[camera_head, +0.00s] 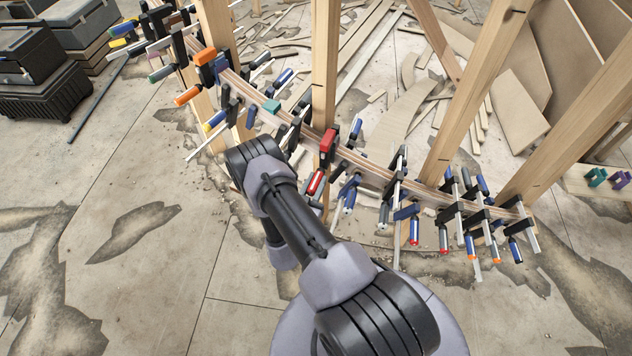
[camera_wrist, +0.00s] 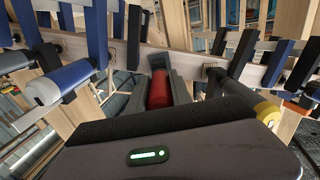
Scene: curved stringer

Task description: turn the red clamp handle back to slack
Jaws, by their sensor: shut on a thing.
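The red clamp handle (camera_wrist: 158,90) shows at the centre of the wrist view, between the two grey fingers of my gripper (camera_wrist: 161,77). My gripper is shut on it, with a finger along each side. The handle's far end meets a dark clamp part in front of the pale curved wood strip (camera_wrist: 200,65). In the head view my arm reaches to the curved stringer (camera_head: 375,177), and my gripper cannot be made out there. A red and silver handle (camera_head: 315,183) and a red block (camera_head: 327,140) show near the arm; I cannot tell whether either belongs to the held clamp.
Several blue-handled clamps crowd the strip; one blue and white handle (camera_wrist: 62,82) is left of my gripper, and a yellow-banded handle (camera_wrist: 267,111) is right. Wooden posts (camera_head: 324,80) rise along the stringer. Black cases (camera_head: 40,70) stand far left. The left floor is mostly clear.

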